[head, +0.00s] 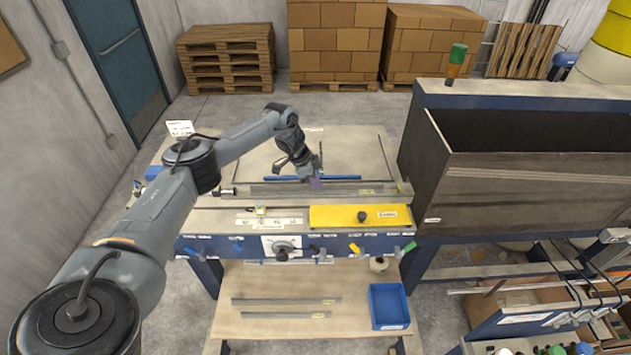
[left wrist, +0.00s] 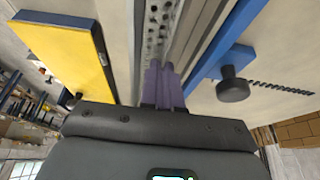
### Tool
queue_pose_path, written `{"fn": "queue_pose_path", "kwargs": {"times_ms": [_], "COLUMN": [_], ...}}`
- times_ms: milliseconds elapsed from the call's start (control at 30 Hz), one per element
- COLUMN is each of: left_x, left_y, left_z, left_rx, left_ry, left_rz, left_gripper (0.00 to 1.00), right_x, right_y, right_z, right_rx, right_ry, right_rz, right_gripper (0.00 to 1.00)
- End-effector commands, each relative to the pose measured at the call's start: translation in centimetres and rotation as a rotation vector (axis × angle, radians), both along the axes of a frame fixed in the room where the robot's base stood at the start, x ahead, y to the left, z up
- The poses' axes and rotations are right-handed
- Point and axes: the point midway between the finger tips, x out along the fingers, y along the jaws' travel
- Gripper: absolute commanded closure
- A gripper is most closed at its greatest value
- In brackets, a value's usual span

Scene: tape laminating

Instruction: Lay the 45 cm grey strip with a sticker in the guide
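My left gripper (head: 316,183) reaches down over the long metal guide (head: 270,189) on the workbench. In the left wrist view its purple fingertips (left wrist: 164,86) are close together, pointing down at the guide channel; nothing can be made out between them. A perforated metal band (left wrist: 156,38) and grey rails (left wrist: 203,38) run along the channel beyond the fingers. A small yellow sticker (head: 367,191) shows near the guide's right end; I cannot tell whether it is on a strip. Two grey strips (head: 286,301) (head: 286,315) lie on the lower shelf. My right gripper is not in view.
A yellow cover (head: 340,216) with a black knob lies in front of the guide. A blue bar (head: 345,178) runs behind it. A blue bin (head: 389,306) stands on the lower shelf. A large dark box (head: 520,190) stands right of the bench.

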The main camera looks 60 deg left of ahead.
Motion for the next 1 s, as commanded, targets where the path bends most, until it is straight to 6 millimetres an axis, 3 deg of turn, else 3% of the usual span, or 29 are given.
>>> {"fn": "queue_pose_path", "kwargs": {"times_ms": [833, 1000], "left_x": [-0.09, -0.12], "left_y": [0.10, 0.14], "left_z": [-0.61, -0.72], "left_rx": [0.005, 0.007], "left_ry": [0.003, 0.004], "left_rz": [0.001, 0.002], "left_gripper": [1.00, 0.75], "right_x": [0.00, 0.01], "right_y": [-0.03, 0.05], "right_z": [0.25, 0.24], "right_rx": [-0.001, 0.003], "right_ry": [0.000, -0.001], "right_rz": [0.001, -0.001], "right_gripper": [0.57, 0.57]}}
